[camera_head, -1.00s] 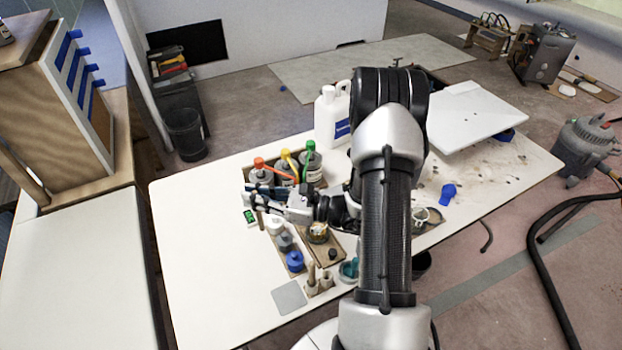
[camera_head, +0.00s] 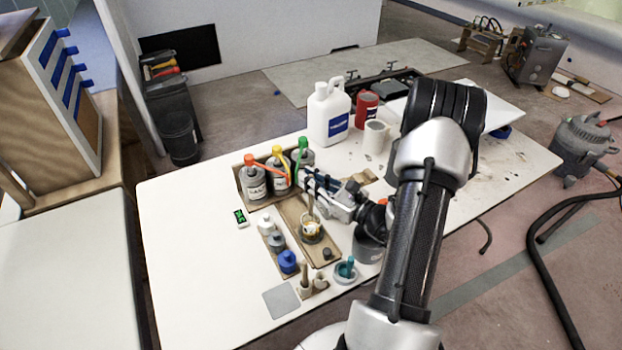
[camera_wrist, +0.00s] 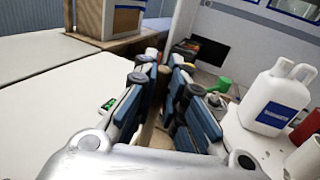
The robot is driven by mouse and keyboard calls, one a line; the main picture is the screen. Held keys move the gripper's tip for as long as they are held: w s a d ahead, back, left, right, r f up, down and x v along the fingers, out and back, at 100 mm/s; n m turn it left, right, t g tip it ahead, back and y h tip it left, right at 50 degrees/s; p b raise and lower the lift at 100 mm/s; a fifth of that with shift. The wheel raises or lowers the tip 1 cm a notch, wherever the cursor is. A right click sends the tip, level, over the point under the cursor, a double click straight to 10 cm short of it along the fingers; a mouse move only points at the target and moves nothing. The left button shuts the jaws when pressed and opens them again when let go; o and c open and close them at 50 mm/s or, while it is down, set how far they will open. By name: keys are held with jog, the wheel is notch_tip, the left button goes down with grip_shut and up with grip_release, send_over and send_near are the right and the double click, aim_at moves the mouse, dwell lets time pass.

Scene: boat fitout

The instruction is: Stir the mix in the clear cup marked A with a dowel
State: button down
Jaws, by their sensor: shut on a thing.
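In the head view my gripper (camera_head: 309,181) is above the wooden tray, shut on a thin wooden dowel (camera_head: 310,207) that points down. The dowel's lower end reaches the clear cup (camera_head: 311,232), which holds an amber-looking mix. I cannot tell how deep the end goes, and the cup's mark is too small to read. In the wrist view the blue-padded fingers of my gripper (camera_wrist: 161,78) close around the tan dowel (camera_wrist: 150,122); the cup is hidden there.
Bottles with red, yellow and green pumps (camera_head: 256,183) stand just behind and left. A white jug (camera_head: 328,113) stands behind. The table's left part is clear.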

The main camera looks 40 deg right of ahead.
jog(key=b, duration=0.5)
send_over(312, 212)
jog(key=shift+w+d+f, duration=0.1)
jog(key=shift+w+f, duration=0.1)
jog(key=shift+f, duration=1.4)
jog(key=shift+w+d+f, duration=0.1)
jog(key=shift+w+f, duration=0.1)
jog(key=shift+f, duration=1.4)
jog(key=shift+f+p, duration=0.4)
jog(key=shift+f, duration=0.75)
jog(key=shift+a, duration=0.1)
